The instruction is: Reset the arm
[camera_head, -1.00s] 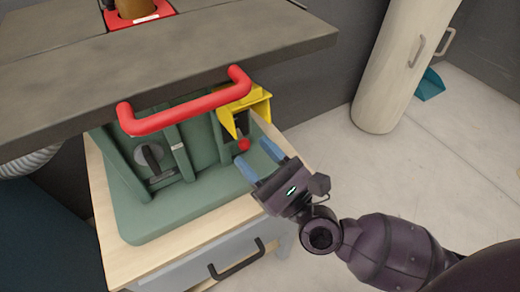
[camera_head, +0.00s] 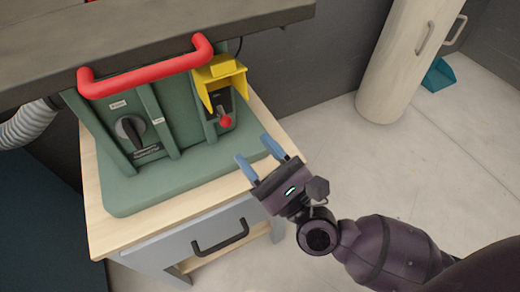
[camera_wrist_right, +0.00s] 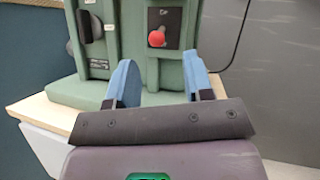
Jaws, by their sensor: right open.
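My right gripper (camera_head: 256,156) is open and empty, with two blue fingers, just in front of the right side of a green machine. In the right wrist view its fingers (camera_wrist_right: 160,88) stand apart with nothing between them. The green machine (camera_head: 160,185) sits on a wooden-topped cabinet (camera_head: 100,232). It has a black rotary knob (camera_head: 132,131), a red-tipped lever (camera_head: 225,121) under a raised yellow cover (camera_head: 222,73), and a red handle bar (camera_head: 145,77) above. The red lever tip also shows in the right wrist view (camera_wrist_right: 156,39), beyond the fingers. My left gripper is not in view.
A dark slab-like top (camera_head: 150,35) overhangs the back of the machine. The cabinet has a drawer with a dark handle (camera_head: 220,237). A pale cylinder (camera_head: 395,65) and a teal dustpan-like thing (camera_head: 438,75) stand at the upper right. The floor (camera_head: 400,165) on the right is clear.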

